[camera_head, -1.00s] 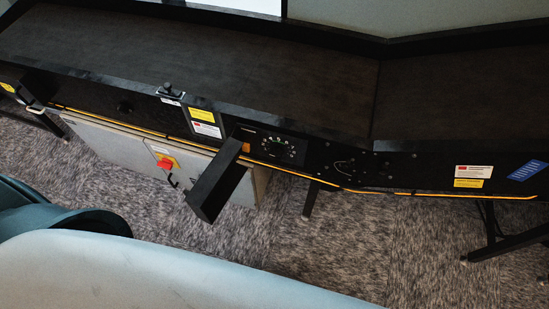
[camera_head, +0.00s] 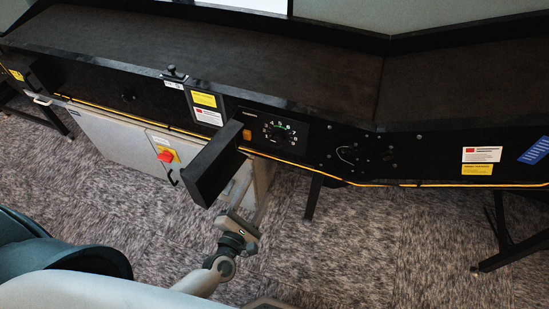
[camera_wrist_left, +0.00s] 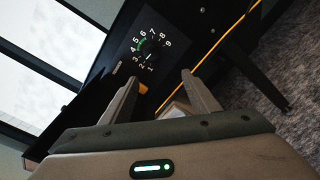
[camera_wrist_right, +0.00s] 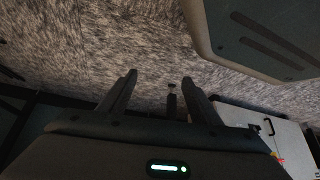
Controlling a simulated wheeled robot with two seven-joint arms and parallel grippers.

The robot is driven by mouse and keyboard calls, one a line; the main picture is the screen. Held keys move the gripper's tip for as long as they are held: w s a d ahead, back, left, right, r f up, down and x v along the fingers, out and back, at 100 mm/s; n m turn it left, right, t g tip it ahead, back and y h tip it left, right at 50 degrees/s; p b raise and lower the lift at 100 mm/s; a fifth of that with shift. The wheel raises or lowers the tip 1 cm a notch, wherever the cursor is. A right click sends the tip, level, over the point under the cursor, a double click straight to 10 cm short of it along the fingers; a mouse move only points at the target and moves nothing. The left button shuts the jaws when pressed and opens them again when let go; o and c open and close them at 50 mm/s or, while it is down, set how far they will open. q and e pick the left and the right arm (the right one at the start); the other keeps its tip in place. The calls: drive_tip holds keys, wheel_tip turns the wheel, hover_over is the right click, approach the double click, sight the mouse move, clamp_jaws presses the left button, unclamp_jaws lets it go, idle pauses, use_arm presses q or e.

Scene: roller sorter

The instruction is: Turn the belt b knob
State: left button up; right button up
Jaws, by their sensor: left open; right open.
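The black knob (camera_head: 279,134) sits on a dark panel on the conveyor's front side, inside a ring of white numbers with a green arc. In the left wrist view the dial knob (camera_wrist_left: 150,57) shows beyond the fingertips, with numbers up to 9 around it. My left gripper (camera_head: 246,180) is open and empty, below the panel and apart from the knob. Its two spread fingers also show in the left wrist view (camera_wrist_left: 158,92). My right gripper (camera_wrist_right: 158,92) is open and empty, over the carpet. It is not visible in the head view.
A black box-shaped piece (camera_head: 213,168) juts out left of the dial, near my left gripper. An orange button (camera_head: 247,134) sits beside the dial. A grey cabinet (camera_head: 112,136) with a red switch (camera_head: 165,156) stands below the conveyor. The carpet in front is clear.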

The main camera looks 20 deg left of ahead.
use_arm(q)
drive_tip(key=shift+r+n, duration=0.9)
use_arm(e)
drive_tip(key=shift+w+a+r, duration=0.1)
drive_tip(key=shift+w+r, duration=0.1)
drive_tip(key=shift+w, duration=0.1)
use_arm(q)
drive_tip(key=shift+w, duration=0.1)
drive_tip(key=p, duration=0.2)
approach(276, 142)
drive_tip(key=w, duration=0.7)
drive_tip(key=shift+w+d+f, duration=0.15)
drive_tip(key=shift+d, duration=0.2)
drive_tip(key=shift+w, duration=0.4)
use_arm(e)
drive_tip(key=shift+s+a+r+t, duration=0.25)
drive_tip(key=shift+s+a+t, duration=0.05)
drive_tip(key=shift+s+t, duration=0.2)
use_arm(q)
drive_tip(key=shift+c, duration=0.5)
